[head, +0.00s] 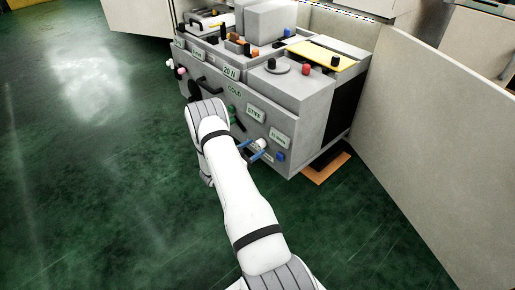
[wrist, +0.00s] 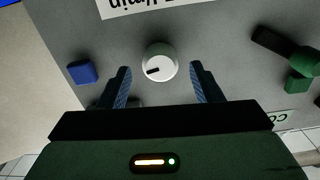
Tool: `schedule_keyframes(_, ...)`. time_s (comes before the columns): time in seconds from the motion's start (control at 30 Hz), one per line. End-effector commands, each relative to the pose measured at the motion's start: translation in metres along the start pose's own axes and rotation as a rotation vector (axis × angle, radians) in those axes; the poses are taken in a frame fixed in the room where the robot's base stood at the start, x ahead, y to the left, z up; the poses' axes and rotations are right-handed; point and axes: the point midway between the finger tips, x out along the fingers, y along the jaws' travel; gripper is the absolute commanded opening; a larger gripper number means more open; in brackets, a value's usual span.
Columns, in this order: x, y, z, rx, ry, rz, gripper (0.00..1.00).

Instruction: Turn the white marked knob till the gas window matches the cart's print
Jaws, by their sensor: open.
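The white knob (wrist: 159,62) with a short black mark sits on the grey front panel. In the wrist view its mark points left and slightly down. My gripper (wrist: 162,80) is open, with one blue finger on each side of the knob and visible gaps between. In the head view the knob (head: 260,143) and my gripper (head: 256,150) show small at the lower panel. The window plate ending in "l/min" (head: 280,138) is above the knob; its number is too small to read surely. It is upside down and cut off in the wrist view (wrist: 150,6). No print matching it is readable.
A blue knob (wrist: 82,72) and a green handle (wrist: 299,80) flank the white knob on the panel. Plates reading "STIFF" (head: 256,112), "COLD" (head: 235,91) and "20 N" (head: 231,73) are farther left. A pale wall panel (head: 440,150) stands right; green floor is clear at left.

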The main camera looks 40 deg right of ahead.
Motion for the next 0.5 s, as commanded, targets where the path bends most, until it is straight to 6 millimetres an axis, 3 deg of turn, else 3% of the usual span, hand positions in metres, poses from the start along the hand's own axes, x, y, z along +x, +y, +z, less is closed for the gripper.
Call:
schedule_keyframes(0.2, 0.021, 0.0, 0.0, 0.001, 0.001, 0.0, 0.59)
schedule_keyframes(0.5, 0.023, 0.0, -0.001, 0.0, 0.0, 0.0, 0.58)
